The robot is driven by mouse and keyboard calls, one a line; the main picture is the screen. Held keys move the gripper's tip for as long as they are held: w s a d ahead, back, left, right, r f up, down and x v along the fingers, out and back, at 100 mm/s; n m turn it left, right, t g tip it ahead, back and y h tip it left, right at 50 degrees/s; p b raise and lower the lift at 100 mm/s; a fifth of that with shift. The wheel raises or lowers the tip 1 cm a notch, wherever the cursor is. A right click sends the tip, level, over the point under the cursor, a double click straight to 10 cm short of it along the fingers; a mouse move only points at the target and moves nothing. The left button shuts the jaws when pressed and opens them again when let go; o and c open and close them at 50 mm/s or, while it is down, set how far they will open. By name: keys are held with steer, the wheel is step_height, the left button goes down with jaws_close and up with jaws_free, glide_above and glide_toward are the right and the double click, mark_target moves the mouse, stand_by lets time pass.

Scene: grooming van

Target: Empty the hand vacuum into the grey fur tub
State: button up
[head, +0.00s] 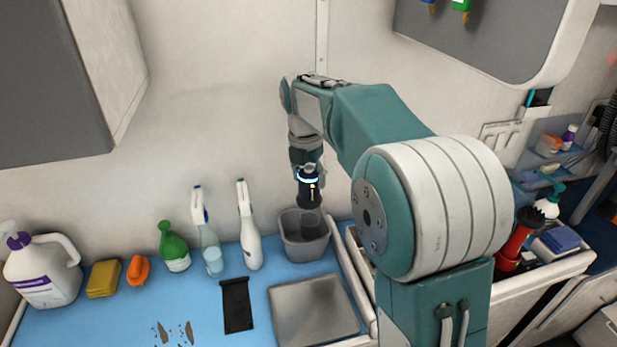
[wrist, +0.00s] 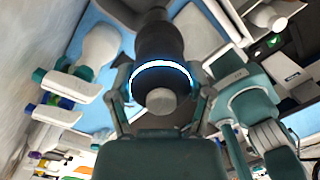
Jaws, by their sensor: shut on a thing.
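My gripper (head: 308,172) is shut on the hand vacuum (head: 309,193), a dark cylinder with a glowing blue-white ring. The vacuum hangs roughly upright, its lower end over the grey fur tub (head: 304,252). From this angle I cannot tell whether that end is just above the rim or inside it. In the wrist view my gripper (wrist: 160,97) has one finger on each side of the vacuum (wrist: 160,45), near the ring. The tub stands at the back right of the blue counter. Its contents are hidden.
On the blue counter (head: 205,300), a white spray bottle (head: 248,235) and a clear one (head: 208,245) stand left of the tub. Brown tufts (head: 175,333) lie at the front. A wall rises behind.

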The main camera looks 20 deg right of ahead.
mark_target(310, 167)
steer(key=shift+f, duration=1.05)
stand_by(0.9)
steer(key=shift+r, duration=3.1)
